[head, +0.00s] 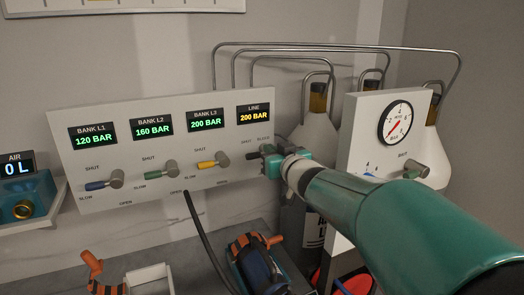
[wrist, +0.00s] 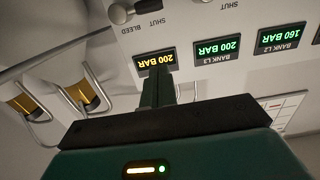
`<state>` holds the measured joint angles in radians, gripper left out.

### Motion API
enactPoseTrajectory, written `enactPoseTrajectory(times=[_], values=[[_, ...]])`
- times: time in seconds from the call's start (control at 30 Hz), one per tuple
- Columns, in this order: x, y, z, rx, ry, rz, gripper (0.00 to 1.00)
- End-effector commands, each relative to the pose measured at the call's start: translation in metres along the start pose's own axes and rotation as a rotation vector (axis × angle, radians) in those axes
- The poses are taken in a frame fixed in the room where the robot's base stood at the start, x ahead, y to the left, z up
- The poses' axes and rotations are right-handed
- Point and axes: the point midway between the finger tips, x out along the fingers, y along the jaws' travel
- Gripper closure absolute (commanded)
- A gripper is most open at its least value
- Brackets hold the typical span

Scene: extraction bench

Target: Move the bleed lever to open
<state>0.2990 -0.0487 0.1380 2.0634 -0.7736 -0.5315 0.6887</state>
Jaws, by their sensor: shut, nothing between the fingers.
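The bleed lever (wrist: 121,12) shows at the top of the wrist view, upside down, as a grey round hub with a dark handle reaching right, partly cut off by the frame edge. BLEED and SHUT are printed beside it. In the head view its dark handle (head: 253,155) shows at the lower right of the white panel, and my gripper covers much of the rest. My gripper (head: 268,152) is shut and empty, close to the lever in that view. In the wrist view the fingers (wrist: 158,88) point at the LINE display, apart from the lever.
The white panel (head: 100,195) carries blue (head: 97,185), green (head: 154,175) and yellow (head: 207,164) levers under lit displays. Bottles (head: 318,130) and bent pipes are behind. A black hose (head: 205,240) hangs in front.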

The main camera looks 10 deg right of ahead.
Motion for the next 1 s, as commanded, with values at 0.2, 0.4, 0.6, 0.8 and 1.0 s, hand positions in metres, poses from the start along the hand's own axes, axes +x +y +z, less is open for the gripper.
enactPoseTrajectory(times=[0.2,0.4,0.6,0.8,1.0], values=[[0.031,0.001,0.002,0.002,-0.003,0.000,1.00],[0.068,0.001,0.003,0.003,-0.003,0.001,1.00],[0.097,0.002,0.015,0.005,-0.008,0.003,1.00],[0.103,0.002,0.037,0.002,-0.004,0.004,1.00],[0.104,0.002,0.041,0.001,-0.003,0.005,1.00]])
